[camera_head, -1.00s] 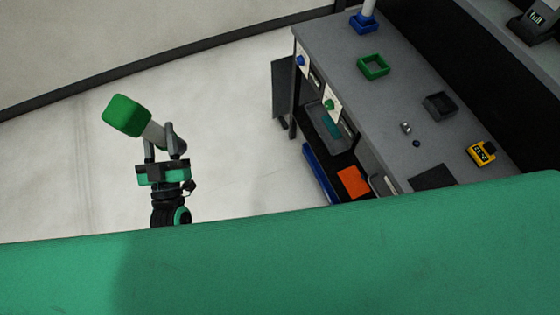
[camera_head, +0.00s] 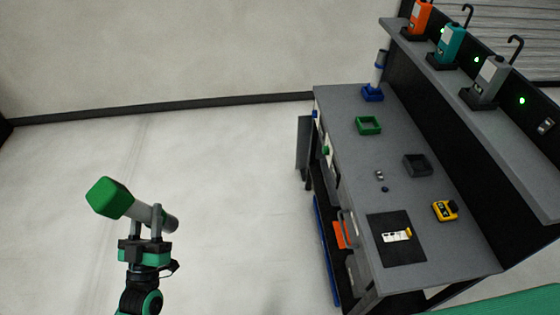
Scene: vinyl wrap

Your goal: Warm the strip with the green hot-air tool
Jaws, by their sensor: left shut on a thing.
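The green hot-air tool (camera_head: 110,198) has a green block at one end and a grey tube. My left gripper (camera_head: 146,222) is shut around the grey tube and holds the tool tilted over the floor at the left, well apart from the bench. A small white piece with dark marks (camera_head: 397,235) lies on a black mat (camera_head: 403,255) on the bench; I cannot tell if it is the strip. My right gripper is not in view.
The grey bench (camera_head: 350,155) bears an empty green square holder (camera_head: 369,125), a blue holder (camera_head: 372,96) with a tube, a dark tray (camera_head: 417,165) and a yellow device (camera_head: 444,211). Bottles stand on the shelf (camera_head: 450,88). The floor between gripper and bench is clear.

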